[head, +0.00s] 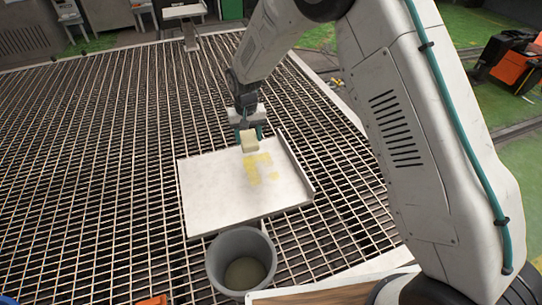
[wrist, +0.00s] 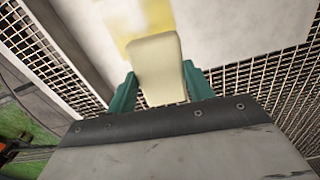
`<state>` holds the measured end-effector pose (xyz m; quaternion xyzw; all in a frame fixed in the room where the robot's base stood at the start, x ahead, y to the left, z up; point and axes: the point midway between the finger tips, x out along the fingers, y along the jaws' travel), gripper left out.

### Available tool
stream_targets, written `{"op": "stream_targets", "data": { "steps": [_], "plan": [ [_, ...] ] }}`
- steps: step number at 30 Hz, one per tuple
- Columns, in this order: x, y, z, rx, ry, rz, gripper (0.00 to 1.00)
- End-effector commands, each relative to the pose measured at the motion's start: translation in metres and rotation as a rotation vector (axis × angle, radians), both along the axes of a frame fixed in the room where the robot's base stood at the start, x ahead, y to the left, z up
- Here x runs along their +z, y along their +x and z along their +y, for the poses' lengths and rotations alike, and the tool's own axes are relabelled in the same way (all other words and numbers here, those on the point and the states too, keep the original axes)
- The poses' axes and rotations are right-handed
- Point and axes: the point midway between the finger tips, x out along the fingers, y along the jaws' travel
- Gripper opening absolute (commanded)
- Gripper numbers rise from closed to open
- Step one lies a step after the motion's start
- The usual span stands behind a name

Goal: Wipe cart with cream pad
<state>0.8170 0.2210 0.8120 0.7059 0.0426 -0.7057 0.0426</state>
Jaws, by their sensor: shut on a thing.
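The cart (head: 210,195) is a flat white top with a raised edge along its right side, above the grating. A yellow stain (head: 262,172) lies on its far middle part; it also shows in the wrist view (wrist: 152,17). My gripper (head: 248,132) is over the far part of the cart. Its teal fingers are shut on the cream pad (head: 249,141), which also fills the middle of the wrist view (wrist: 159,70). The pad is at the far end of the stain. I cannot tell whether it touches the cart's surface.
A grey bucket (head: 241,262) stands close to the near edge of the cart. Metal grating (head: 90,180) spreads around the cart, clear to the left. An orange and black machine (head: 510,62) stands at the far right. A small white stand (head: 185,12) is at the back.

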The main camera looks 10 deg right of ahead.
Motion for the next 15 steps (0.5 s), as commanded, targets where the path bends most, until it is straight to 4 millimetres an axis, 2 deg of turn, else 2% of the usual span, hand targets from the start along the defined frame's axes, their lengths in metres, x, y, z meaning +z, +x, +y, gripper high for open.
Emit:
{"op": "stream_targets", "data": {
  "steps": [6,15],
  "plan": [
    [0.019,0.001,-0.002,-0.003,0.0,-0.001,0.3],
    [0.027,0.001,-0.004,-0.004,0.0,0.001,0.3]
  ]
}}
